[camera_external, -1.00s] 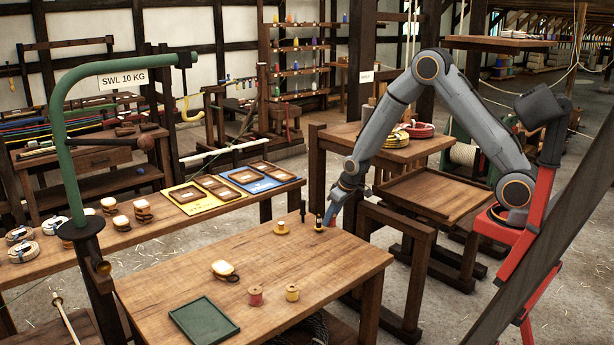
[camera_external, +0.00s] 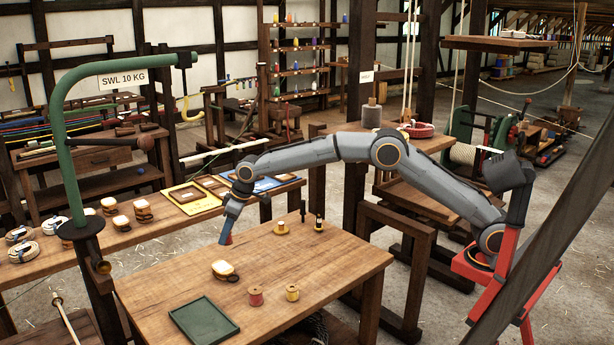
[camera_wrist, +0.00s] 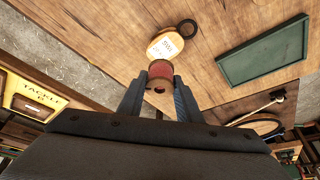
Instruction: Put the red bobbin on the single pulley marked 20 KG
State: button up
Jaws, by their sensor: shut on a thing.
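My gripper (camera_external: 226,238) is above the table's left-back part, pointing down. In the wrist view it is shut on a red bobbin (camera_wrist: 160,72) with wooden ends. A cream-and-wood pulley block (camera_external: 223,270) with a dark ring lies on the table below it. In the wrist view this pulley (camera_wrist: 163,46) is just beyond the bobbin; its marking is too small to read surely. Contact between them cannot be told. A reddish bobbin (camera_external: 255,296) stands near the table front, beside a yellow bobbin (camera_external: 292,293).
A green tray (camera_external: 205,319) lies at the table's front left. A green post with a hook and an SWL 10 KG sign (camera_external: 123,80) rises at left. The table's right side is clear.

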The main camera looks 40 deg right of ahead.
jog(key=shift+s+a, duration=0.15)
jog(key=shift+a, duration=0.35)
jog(key=shift+s+a, duration=0.15)
jog(key=shift+a, duration=0.35)
send_near(221, 269)
jog(key=shift+p+x, duration=0.4)
jog(key=shift+x, duration=2.3)
jog(key=shift+a+f, duration=0.1)
jog(key=shift+f, duration=0.1)
jog(key=o, duration=1)
jog(key=shift+r, duration=0.1)
jog(key=b+v, duration=0.1)
jog(key=v, duration=1.1)
jog(key=shift+r, duration=0.1)
